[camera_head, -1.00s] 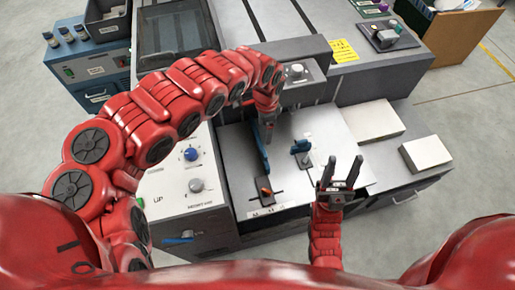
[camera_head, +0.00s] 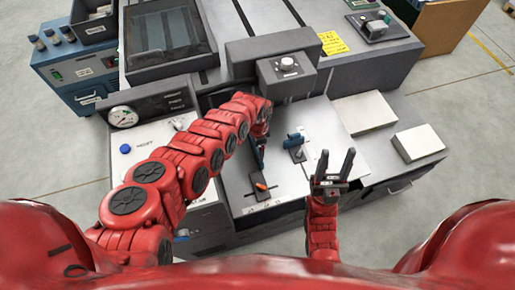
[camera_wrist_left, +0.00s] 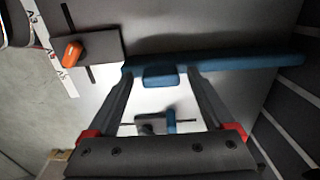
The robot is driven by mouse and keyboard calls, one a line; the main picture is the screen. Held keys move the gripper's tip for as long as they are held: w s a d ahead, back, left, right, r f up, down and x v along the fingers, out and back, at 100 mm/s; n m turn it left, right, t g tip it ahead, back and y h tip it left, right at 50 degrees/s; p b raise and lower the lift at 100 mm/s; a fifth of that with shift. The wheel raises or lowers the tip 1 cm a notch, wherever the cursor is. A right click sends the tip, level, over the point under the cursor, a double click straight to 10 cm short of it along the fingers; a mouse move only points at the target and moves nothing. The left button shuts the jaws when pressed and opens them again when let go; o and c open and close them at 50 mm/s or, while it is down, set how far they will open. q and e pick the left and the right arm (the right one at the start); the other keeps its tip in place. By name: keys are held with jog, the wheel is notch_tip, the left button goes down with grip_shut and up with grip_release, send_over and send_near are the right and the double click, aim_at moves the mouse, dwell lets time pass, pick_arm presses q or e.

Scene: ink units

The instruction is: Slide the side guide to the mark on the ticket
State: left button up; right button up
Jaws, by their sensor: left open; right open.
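The blue side guide (camera_wrist_left: 250,66) is a long bar with a small blue tab (camera_wrist_left: 158,77) on its side, in the left wrist view. My left gripper (camera_wrist_left: 160,72) is open, with one fingertip on each side of the tab and visible gaps. In the head view the guide (camera_head: 262,152) is mostly hidden behind my left arm. An orange lever (camera_wrist_left: 73,53) sits on a dark slotted block by the guide's end, beside a white size scale (camera_wrist_left: 47,48). A yellow ticket (camera_head: 332,43) is on the machine; its print is unreadable. My right gripper (camera_head: 336,155) is open and empty.
A smaller blue piece on a dark base (camera_head: 294,141) stands right of the guide on the pale feed table (camera_head: 234,165). Two paper stacks (camera_head: 364,112) (camera_head: 418,142) lie further right. A grey knob unit (camera_head: 287,72) overhangs the table's back.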

pick_arm(q)
jog(key=shift+w+f, duration=0.1)
jog(key=shift+f, duration=0.1)
grip_shut()
dwell(0.5)
